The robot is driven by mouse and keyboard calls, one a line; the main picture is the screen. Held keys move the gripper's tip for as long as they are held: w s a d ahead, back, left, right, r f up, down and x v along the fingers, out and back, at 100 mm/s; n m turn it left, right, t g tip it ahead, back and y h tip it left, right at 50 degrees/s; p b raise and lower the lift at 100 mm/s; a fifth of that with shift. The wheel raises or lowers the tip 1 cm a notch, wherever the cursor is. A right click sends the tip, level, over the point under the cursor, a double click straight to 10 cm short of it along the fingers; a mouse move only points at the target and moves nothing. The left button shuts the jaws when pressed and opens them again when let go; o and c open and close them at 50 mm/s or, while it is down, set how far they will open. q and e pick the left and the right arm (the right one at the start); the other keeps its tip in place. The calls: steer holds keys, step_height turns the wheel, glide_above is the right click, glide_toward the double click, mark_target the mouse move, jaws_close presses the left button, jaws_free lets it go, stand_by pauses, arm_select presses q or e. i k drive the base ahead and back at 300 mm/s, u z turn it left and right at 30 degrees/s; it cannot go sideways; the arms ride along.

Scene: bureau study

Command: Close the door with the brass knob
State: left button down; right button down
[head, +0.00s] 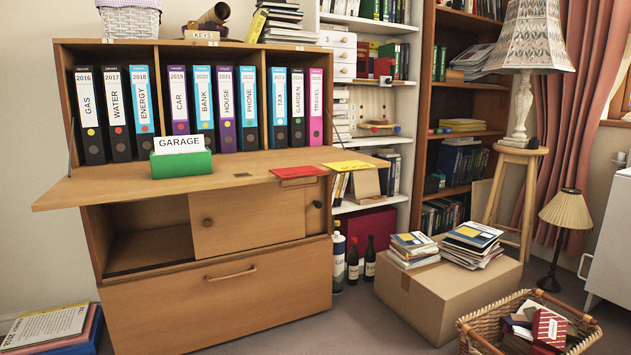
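The wooden bureau (215,305) stands at the left. Below its lowered flap is a compartment with sliding doors. The front door (248,220) has a small round brownish knob (208,222) near its left edge; I cannot tell for sure that it is brass. This door stands around the middle, leaving the left part of the compartment (150,245) open and empty. To its right a second panel (317,222) shows, partly behind it, with a dark knob (317,204). Neither of my grippers is in view.
The lowered flap (110,187) juts out above the doors, with a green card box (181,164) and red and yellow papers on it. A drawer (230,300) is shut below. A cardboard box (445,295) and wicker basket (480,330) stand on the floor right; books (55,330) lie left.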

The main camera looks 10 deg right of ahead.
mark_target(226, 220)
steer(key=u, duration=1.65)
steer(key=k, duration=0.1)
steer(key=z, duration=2.75)
steer(key=i, duration=0.85)
steer(key=u, duration=0.3)
